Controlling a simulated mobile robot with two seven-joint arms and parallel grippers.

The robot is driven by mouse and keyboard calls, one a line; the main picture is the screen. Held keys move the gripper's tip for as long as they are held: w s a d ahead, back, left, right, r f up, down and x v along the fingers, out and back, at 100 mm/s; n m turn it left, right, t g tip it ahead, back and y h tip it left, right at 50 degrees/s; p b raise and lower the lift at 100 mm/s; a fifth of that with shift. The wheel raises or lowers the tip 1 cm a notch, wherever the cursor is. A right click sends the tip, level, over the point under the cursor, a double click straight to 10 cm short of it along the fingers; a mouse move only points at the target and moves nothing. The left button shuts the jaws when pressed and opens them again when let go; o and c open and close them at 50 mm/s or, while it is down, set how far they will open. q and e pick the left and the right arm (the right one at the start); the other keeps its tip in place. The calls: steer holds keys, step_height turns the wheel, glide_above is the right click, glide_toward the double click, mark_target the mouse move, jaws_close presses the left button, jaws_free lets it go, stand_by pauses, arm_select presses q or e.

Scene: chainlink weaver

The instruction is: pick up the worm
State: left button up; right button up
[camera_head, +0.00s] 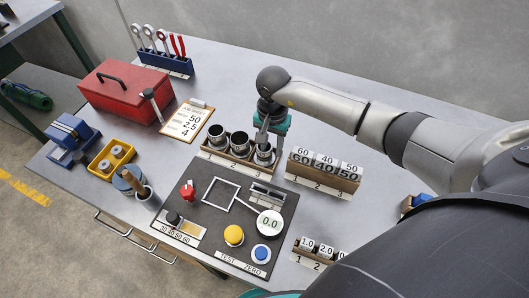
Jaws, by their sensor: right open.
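My right gripper (263,139) comes down from above, open, with its fingertips at the right-hand cup of a wooden rack (226,163). The rack holds three dark, round cups with bright rims, marked 1 to 3. The left cup (216,136) and middle cup (240,143) show clearly. The gripper partly covers the right cup (264,155); I cannot tell whether the fingers touch anything. I cannot make out for certain which thing is the worm. My left gripper is not in view.
Close right of the gripper stands a block rack (325,185) marked 60, 40, 50. A dark panel (210,236) with buttons and a dial lies in front. Behind are a clipboard (187,122) and red toolbox (125,96). Bare tabletop lies behind the cups.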

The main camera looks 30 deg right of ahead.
steer(key=shift+f, duration=0.7)
steer(key=shift+c, duration=0.3)
jaws_close()
stand_by(0.6)
